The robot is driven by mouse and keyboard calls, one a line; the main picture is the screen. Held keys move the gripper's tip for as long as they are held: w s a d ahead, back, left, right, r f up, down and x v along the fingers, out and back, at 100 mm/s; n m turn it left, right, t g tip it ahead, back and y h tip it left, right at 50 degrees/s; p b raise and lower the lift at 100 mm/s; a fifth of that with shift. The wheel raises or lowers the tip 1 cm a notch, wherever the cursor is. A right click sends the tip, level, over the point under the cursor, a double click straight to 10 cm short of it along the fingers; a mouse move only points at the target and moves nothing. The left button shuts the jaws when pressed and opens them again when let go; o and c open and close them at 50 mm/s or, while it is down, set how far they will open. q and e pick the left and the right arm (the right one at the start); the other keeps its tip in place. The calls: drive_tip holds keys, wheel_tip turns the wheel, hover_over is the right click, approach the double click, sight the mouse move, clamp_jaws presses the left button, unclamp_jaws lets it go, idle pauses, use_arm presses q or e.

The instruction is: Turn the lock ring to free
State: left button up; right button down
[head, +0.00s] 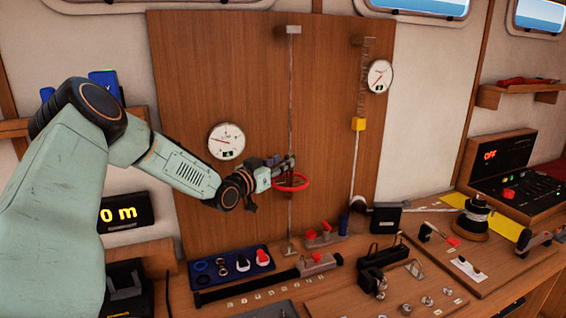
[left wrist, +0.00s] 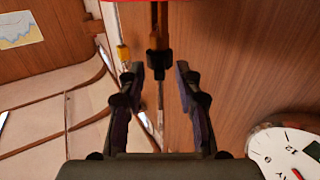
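A red ring (head: 291,183), which looks like the lock ring, sits around the thin vertical line (head: 291,110) on the wooden wall panel. My left gripper (head: 287,162) is at the line, just above the ring in the head view. In the left wrist view my left gripper (left wrist: 160,75) has its fingers apart. A dark fitting on a brown shaft (left wrist: 158,40) shows between and beyond the fingertips; I cannot tell whether they touch it. A red strip at the top edge there may be part of the ring. My right gripper is not in view.
Round white gauges flank the line, one at left (head: 226,141) and one at upper right (head: 380,76). A second line with a yellow block (head: 358,124) hangs to the right.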

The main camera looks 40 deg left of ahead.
use_arm(q)
drive_tip(key=shift+s+r, duration=0.1)
drive_tip(key=shift+s, duration=0.05)
drive_tip(key=shift+c, duration=1.2)
clamp_jaws()
drive_tip(key=shift+d, duration=0.1)
drive_tip(key=shift+d+r+n+g+y, duration=0.15)
drive_tip(key=shift+d+n+y, duration=0.1)
drive_tip(key=shift+n+y, duration=0.4)
drive_tip(key=shift+d+f+n+g+y, duration=0.15)
drive_tip(key=shift+d+n+y, duration=0.15)
drive_tip(key=shift+y, duration=0.65)
drive_tip(key=shift+r+n+y, duration=0.1)
drive_tip(key=shift+n+y, duration=0.35)
drive_tip(key=shift+y, duration=0.15)
